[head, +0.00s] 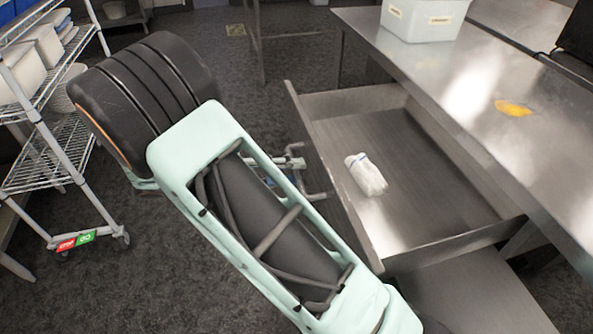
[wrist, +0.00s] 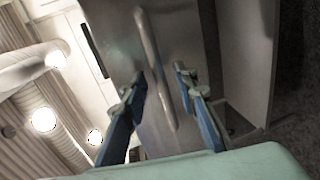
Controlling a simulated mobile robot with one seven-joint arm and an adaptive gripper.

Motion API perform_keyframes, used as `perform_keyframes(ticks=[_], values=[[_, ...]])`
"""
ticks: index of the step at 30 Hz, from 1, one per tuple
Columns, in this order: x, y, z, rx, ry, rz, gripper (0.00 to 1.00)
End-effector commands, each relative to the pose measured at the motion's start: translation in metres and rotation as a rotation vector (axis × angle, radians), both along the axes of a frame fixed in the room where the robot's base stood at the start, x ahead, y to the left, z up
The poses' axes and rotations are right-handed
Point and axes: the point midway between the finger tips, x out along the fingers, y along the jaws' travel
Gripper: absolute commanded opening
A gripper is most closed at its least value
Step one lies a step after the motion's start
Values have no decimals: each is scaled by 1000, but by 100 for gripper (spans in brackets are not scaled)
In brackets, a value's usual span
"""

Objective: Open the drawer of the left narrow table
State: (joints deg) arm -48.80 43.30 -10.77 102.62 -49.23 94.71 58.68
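The steel drawer (head: 330,150) of the metal table (head: 455,80) is pulled far out, with its inside in plain view. A white rolled cloth or bag (head: 366,175) lies in it. In the wrist view, the drawer's front (wrist: 190,35) carries a long bar handle (wrist: 150,50). My gripper (wrist: 160,82) is open, with one blue-grey finger on each side of the handle and gaps showing between. In the head view my gripper (head: 305,172) is just outside the drawer front, partly hidden by my arm.
A white bin (head: 425,18) and a yellow-orange patch (head: 513,108) are on the tabletop. A wire shelf rack (head: 50,150) on wheels stands at the left. Dark floor (head: 130,290) between rack and drawer is clear apart from my arm above it.

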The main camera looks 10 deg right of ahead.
Motion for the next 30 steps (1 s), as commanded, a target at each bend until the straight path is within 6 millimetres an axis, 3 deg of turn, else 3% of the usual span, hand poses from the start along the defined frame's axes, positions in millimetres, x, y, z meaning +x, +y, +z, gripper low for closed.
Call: perform_keyframes(ticks=[9,13,19,30], values=[[-5,68,13,2,-3,4,27],[-6,86,17,1,-2,5,27],[-8,99,20,1,0,2,27],[-8,99,21,1,0,2,27]])
